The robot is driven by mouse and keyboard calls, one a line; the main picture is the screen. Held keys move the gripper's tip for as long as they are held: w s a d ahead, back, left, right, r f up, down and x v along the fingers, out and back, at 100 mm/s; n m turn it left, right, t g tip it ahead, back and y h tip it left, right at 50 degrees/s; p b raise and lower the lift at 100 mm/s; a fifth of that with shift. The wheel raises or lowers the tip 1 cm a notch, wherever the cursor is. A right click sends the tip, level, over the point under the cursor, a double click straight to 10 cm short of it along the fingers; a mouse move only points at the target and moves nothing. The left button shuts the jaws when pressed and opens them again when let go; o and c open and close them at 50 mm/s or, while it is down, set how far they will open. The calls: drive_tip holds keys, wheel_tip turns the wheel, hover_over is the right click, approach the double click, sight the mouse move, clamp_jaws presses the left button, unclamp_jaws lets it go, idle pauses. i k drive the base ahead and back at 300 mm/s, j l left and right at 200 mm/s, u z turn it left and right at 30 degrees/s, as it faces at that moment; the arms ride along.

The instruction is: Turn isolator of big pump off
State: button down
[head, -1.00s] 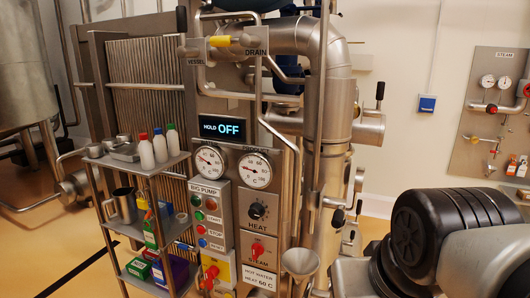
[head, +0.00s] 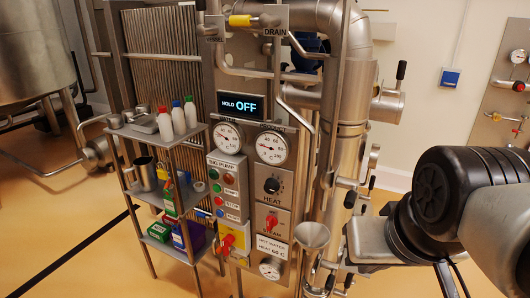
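The big pump panel (head: 228,186) is a grey plate labelled BIG PUMP with several coloured buttons, on the front of the steel machine. Below it is a yellow isolator plate (head: 240,238) with a red rotary handle (head: 227,244). The handle appears tilted, but its exact setting is too small to read. My arm comes in from the right, well apart from the isolator. No gripper fingers can be made out, so whether my gripper is open or shut does not show.
A shelf rack (head: 170,216) with bottles, a jug and boxes stands just left of the panel. A steam switch (head: 271,222) and a steel funnel (head: 311,235) are to the right. The display (head: 240,107) reads HOLD OFF. Floor is free at front left.

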sight(226, 242)
drive_tip(key=i+j, duration=0.15)
drive_tip(key=j, duration=0.2)
drive_tip(key=i+j, duration=0.15)
drive_tip(key=j, duration=0.2)
drive_tip(key=i+j+z, duration=0.1)
drive_tip(key=j, duration=0.25)
drive_tip(key=i, duration=0.1)
